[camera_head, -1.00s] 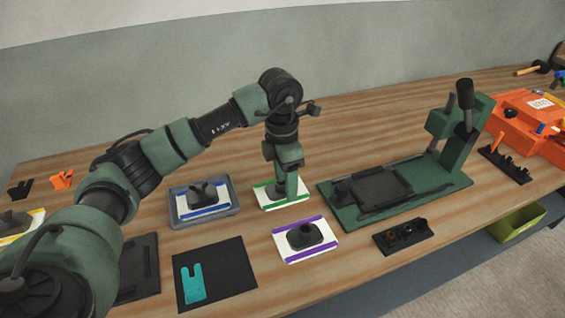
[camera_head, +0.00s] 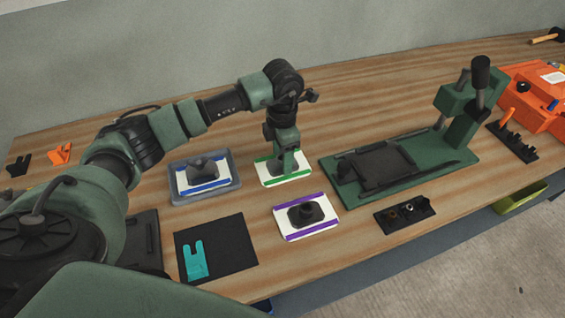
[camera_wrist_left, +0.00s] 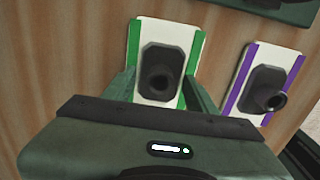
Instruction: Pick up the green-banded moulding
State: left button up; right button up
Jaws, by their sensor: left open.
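The green-banded moulding (camera_head: 270,181) is a white plate with green edge strips, lying on the wooden table. In the left wrist view its dark raised block with a round knob (camera_wrist_left: 161,75) shows between the strips. My left gripper (camera_head: 287,170) points down over it and hides much of it in the head view. In the left wrist view the open fingers (camera_wrist_left: 160,92) stand on either side of the moulding's near part. Whether they touch it I cannot tell. My right gripper is not in view.
A purple-banded moulding (camera_head: 329,227) lies close in front, and a blue-banded one sits in a grey tray (camera_head: 175,194) to the left. A green lever press (camera_head: 345,193) stands to the right. A black mat (camera_head: 236,262) with a teal piece lies nearer.

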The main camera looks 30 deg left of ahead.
pick_arm(q)
grip_shut()
jog(key=shift+r, duration=0.15)
